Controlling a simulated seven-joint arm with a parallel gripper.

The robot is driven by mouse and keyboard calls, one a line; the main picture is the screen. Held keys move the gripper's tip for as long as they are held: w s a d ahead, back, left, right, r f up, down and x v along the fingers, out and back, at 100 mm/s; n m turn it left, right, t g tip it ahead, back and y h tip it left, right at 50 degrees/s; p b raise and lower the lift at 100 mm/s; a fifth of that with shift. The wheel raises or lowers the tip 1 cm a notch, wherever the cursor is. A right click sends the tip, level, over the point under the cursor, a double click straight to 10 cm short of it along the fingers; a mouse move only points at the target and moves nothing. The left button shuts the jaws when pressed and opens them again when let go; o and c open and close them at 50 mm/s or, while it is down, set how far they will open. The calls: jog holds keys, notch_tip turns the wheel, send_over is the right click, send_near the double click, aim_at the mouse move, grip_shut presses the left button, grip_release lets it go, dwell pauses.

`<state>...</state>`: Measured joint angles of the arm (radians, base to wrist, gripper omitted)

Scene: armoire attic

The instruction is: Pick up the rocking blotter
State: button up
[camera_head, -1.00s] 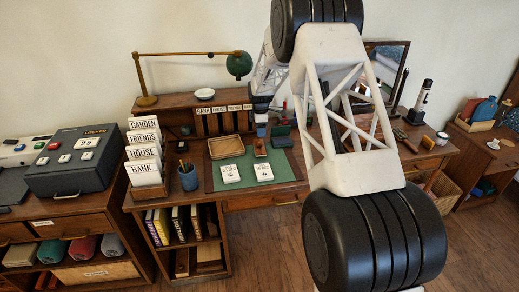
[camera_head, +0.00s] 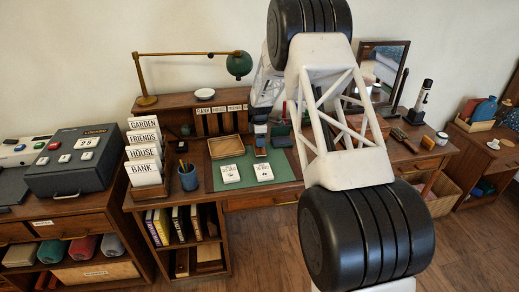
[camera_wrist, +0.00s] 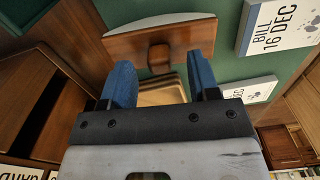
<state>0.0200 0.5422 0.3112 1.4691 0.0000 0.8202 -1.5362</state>
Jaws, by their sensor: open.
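I cannot tell the exact height of the fingertips over the plate. In the head view, my gripper (camera_head: 260,143) is over the desk mat and covers most of the blotter (camera_head: 260,153).
A dark green item (camera_head: 281,132) stands close right of my gripper. A pen cup (camera_head: 188,179) and pigeonholes (camera_head: 222,122) are nearby.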

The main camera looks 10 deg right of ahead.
jog(key=shift+f, duration=0.8)
grip_shut()
jog(key=shift+r, duration=0.2)
jog(key=shift+r, duration=1.45)
jog(key=shift+s+r, duration=0.2)
jog(key=shift+s, duration=0.05)
jog(key=s, duration=0.5)
jog(key=s+r, duration=0.1)
jog(key=s, duration=0.9)
jog(key=shift+s+a+r, duration=0.15)
jog(key=shift+s+r, duration=0.05)
